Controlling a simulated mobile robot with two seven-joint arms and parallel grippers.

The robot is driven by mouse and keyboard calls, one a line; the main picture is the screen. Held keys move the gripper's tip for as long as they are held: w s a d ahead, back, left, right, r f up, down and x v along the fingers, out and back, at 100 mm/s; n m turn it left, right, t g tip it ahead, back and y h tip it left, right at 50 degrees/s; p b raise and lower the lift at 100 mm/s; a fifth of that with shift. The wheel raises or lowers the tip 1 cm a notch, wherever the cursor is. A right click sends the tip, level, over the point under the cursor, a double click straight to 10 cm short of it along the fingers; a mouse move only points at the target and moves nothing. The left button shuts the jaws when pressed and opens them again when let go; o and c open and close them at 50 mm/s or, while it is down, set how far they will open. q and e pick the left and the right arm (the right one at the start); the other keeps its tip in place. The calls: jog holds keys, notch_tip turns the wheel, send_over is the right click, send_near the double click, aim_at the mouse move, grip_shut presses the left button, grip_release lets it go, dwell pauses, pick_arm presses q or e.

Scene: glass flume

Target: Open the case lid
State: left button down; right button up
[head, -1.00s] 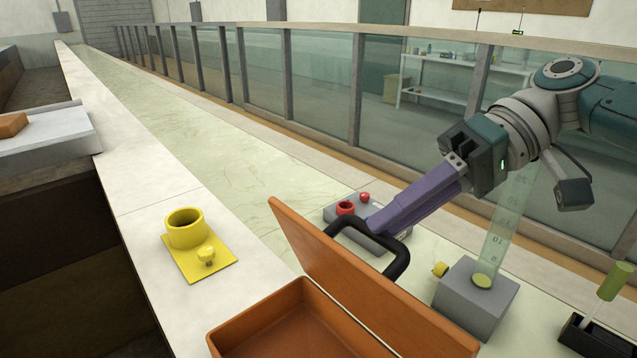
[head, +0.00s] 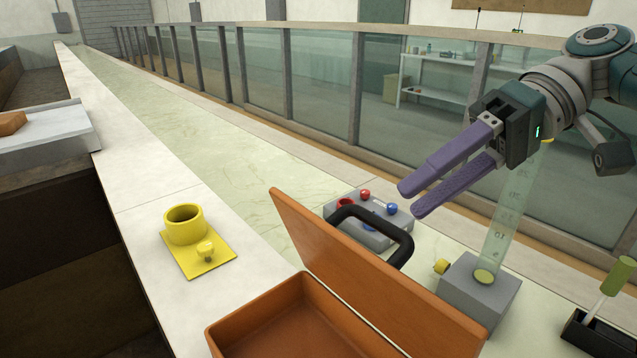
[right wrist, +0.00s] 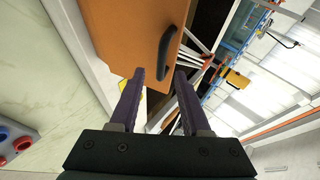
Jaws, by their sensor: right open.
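The orange-brown case (head: 258,304) stands open on the pale ledge at the bottom of the head view. Its lid (head: 345,275) is raised and tilted back, and the inside of the tray shows empty where visible. The black handle (head: 404,248) is on the lid's far side. My right gripper (head: 411,202), with purple fingers, is open and empty above and beyond the handle, apart from it. In the right wrist view the lid (right wrist: 125,35) and handle (right wrist: 166,55) lie ahead of the open fingers. My left gripper is not in view.
A grey block with red and blue knobs (head: 365,236) sits behind the lid. A grey block (head: 478,297) holds a clear graduated tube (head: 512,213) at right. A yellow cup on a plate (head: 186,225) stands left. A glass-panelled railing runs behind.

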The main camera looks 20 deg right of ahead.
jog(key=b+v, duration=0.1)
jog(key=v, duration=0.5)
jog(key=shift+b, duration=0.3)
